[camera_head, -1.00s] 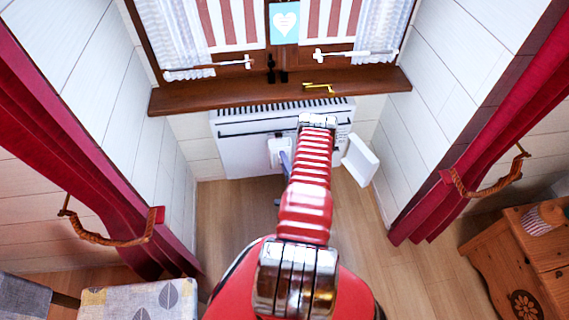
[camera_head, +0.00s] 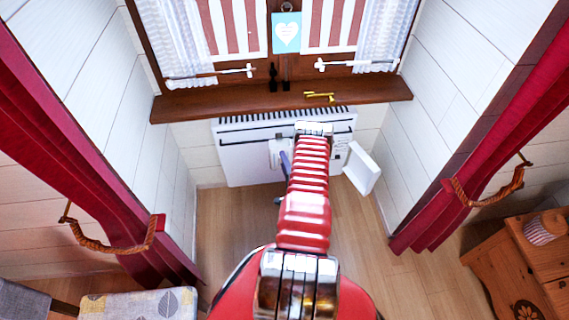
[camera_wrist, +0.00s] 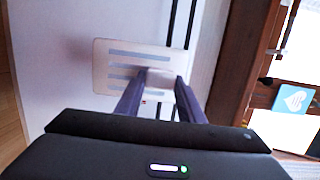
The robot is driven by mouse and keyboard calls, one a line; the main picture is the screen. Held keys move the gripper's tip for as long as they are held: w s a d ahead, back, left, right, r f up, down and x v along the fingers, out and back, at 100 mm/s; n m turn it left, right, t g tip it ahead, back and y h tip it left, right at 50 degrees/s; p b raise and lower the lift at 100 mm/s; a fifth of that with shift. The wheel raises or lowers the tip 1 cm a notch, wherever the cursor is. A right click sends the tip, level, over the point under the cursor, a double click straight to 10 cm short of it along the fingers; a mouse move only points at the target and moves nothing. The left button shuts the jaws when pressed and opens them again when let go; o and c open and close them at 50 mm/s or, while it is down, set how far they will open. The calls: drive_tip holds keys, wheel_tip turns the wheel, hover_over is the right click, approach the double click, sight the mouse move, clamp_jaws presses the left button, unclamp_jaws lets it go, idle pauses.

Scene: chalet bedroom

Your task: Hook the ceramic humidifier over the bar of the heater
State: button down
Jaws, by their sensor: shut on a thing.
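The ceramic humidifier (camera_wrist: 112,62) is a pale, flat piece with grey stripes in the wrist view. It shows small and white in the head view (camera_head: 276,153), just left of my arm, in front of the heater. My gripper (camera_wrist: 158,82) is shut on it; two dark purple fingers close on a pale part at its near side. The white heater (camera_head: 240,165) hangs on the wall under the window sill. Its dark bar (camera_head: 250,131) runs along the upper front, and my arm hides part of it. I cannot tell whether the humidifier touches the heater.
A wooden sill (camera_head: 205,102) juts out above the heater, with a yellow-gold object (camera_head: 320,96) on it. A white flap (camera_head: 361,170) stands out at the heater's right end. Red curtains (camera_head: 100,180) hang on both sides. The wooden floor (camera_head: 235,215) is clear before the heater.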

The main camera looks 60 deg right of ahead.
drive_tip(key=shift+x, duration=0.85)
drive_tip(key=shift+s+d+f, duration=0.1)
drive_tip(key=shift+d+f, duration=0.05)
drive_tip(key=shift+f, duration=0.9)
drive_tip(key=c, duration=1.2)
unclamp_jaws()
drive_tip(key=shift+o, duration=0.5)
drive_tip(key=shift+f, duration=0.2)
drive_tip(key=shift+s+a, duration=0.2)
